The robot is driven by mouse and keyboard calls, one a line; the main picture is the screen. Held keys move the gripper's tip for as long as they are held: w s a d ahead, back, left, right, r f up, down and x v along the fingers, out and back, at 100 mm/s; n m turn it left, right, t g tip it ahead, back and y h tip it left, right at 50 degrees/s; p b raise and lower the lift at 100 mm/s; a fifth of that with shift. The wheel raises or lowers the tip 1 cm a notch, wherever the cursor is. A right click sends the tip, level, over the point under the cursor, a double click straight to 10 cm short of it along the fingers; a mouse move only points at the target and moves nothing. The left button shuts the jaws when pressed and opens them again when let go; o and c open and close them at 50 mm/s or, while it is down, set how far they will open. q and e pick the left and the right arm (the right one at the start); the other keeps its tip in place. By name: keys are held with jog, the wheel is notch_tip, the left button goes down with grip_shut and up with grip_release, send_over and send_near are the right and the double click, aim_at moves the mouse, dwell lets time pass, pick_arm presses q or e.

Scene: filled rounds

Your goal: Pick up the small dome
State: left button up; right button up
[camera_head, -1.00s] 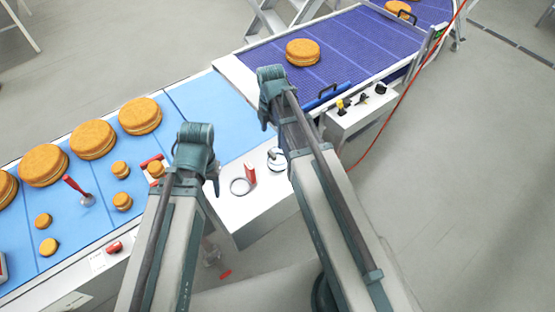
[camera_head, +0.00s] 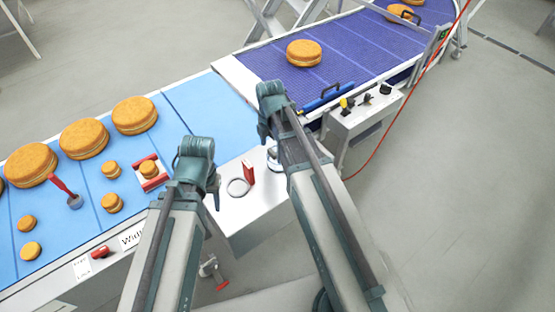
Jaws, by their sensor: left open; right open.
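A small shiny silver rounded piece (camera_head: 272,158) stands on the white side table (camera_head: 262,215), just left of my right arm, which hides part of it. It looks like the small dome, but I cannot tell for sure. My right gripper (camera_head: 270,105) is open and empty in the picture, above and beyond that piece, near the purple conveyor's end. My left gripper (camera_head: 197,165) is open and empty, to the left of the piece, over the blue belt's near edge. The fingers of both grippers are hard to make out from this angle.
A metal ring (camera_head: 238,187) and a red block (camera_head: 249,172) share the side table. The blue belt (camera_head: 210,110) carries several orange rounds, a red-handled tool (camera_head: 67,192) and a red holder (camera_head: 152,178) with a small round. The purple conveyor (camera_head: 345,60) carries more rounds.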

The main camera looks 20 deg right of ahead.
aim_at(271, 152)
pick_arm(q)
notch_tip(271, 152, down, 3)
jog(key=shift+f+b, duration=0.1)
jog(key=shift+b, duration=1)
pick_arm(e)
notch_tip(271, 152, down, 3)
jog(key=shift+f, duration=0.1)
jog(key=shift+c, duration=0.2)
jog(key=c, duration=1)
pick_arm(q)
jog(key=shift+r, duration=0.2)
pick_arm(e)
jog(key=shift+a+r, duration=0.1)
jog(key=shift+r, duration=0.1)
